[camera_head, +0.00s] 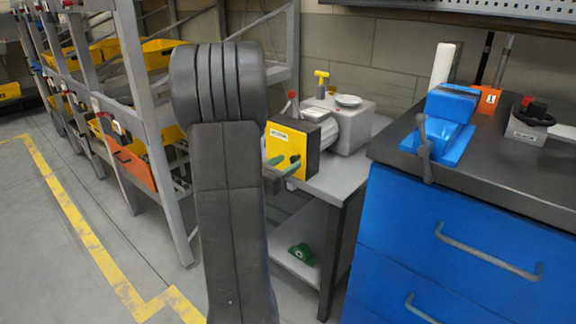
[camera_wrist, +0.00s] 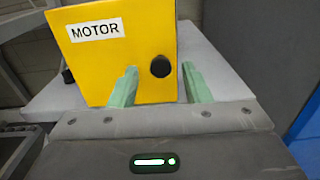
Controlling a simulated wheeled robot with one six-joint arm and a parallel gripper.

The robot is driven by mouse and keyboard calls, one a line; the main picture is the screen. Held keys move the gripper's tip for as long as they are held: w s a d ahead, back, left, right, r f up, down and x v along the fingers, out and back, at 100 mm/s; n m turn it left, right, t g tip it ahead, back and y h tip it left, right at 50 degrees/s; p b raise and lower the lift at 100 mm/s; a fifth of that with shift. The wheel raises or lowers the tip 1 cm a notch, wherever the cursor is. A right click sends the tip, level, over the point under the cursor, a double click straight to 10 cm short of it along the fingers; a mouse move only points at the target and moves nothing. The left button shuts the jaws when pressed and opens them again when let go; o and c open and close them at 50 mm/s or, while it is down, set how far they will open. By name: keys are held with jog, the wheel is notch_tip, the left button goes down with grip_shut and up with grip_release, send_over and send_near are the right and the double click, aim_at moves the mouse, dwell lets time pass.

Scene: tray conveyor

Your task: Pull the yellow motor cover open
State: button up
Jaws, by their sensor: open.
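The yellow motor cover (camera_head: 286,146) is the front face of a machine on a grey side table, with a white label and a round black knob. In the wrist view the yellow cover (camera_wrist: 110,55) is upright with the label MOTOR at upper left and the black knob (camera_wrist: 160,66) at right. The cover looks shut against the machine. My gripper (camera_head: 282,168) is open in front of the cover. In the wrist view its green fingers (camera_wrist: 157,85) stand on either side of the knob, with a gap to each side; I cannot tell how near the tips are in depth.
The grey table (camera_head: 340,182) has a lower shelf with a green part (camera_head: 301,254). A blue drawer cabinet (camera_head: 455,250) with a blue vise (camera_head: 441,122) stands close at right. A metal rack (camera_head: 143,110) with yellow bins stands at left. Floor at left is clear.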

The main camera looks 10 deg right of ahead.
jog(key=shift+w+d, duration=0.4)
jog(key=shift+d, duration=0.15)
grip_shut()
jog(key=shift+a, duration=0.15)
